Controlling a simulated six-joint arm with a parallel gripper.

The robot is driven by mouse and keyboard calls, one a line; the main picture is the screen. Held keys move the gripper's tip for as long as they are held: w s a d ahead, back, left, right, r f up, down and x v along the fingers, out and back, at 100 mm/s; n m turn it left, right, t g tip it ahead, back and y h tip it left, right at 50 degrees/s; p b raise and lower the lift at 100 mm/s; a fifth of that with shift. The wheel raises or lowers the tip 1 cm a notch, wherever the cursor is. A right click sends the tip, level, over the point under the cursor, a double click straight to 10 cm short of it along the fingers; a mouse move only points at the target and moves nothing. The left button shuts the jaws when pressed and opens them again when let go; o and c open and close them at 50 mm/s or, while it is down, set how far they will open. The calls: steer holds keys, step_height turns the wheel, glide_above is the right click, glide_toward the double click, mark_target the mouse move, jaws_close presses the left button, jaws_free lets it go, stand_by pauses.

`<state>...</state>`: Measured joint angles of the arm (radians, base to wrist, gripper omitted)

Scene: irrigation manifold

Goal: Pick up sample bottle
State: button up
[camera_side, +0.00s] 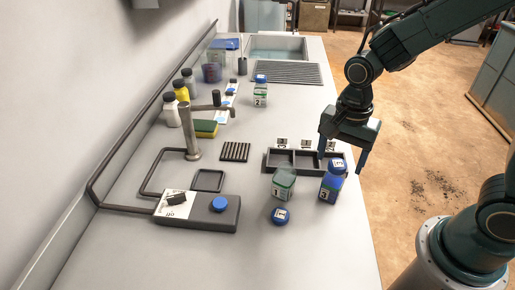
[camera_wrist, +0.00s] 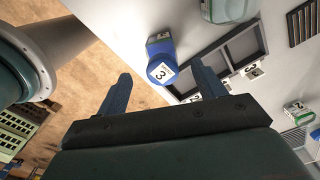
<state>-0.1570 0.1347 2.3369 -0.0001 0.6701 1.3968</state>
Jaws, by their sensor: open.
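A loose blue cap marked 1 (camera_side: 280,216) lies in front. My gripper (camera_side: 342,163) is open and empty, pointing down above and behind bottle 3. The tray looks empty.
A control box (camera_side: 205,212) with a blue knob and a metal tap (camera_side: 190,135) stand at left. A ribbed black pad (camera_side: 235,151), sponge (camera_side: 206,128) and several bottles lie farther back. The front bench is clear; its right edge is close to bottle 3.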

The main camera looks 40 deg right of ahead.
mark_target(334, 179)
steer(key=shift+f, duration=1.45)
steer(key=shift+w+d+f, duration=0.15)
steer(key=shift+f, duration=2.45)
steer(key=shift+c, duration=0.2)
steer(key=c, duration=1.1)
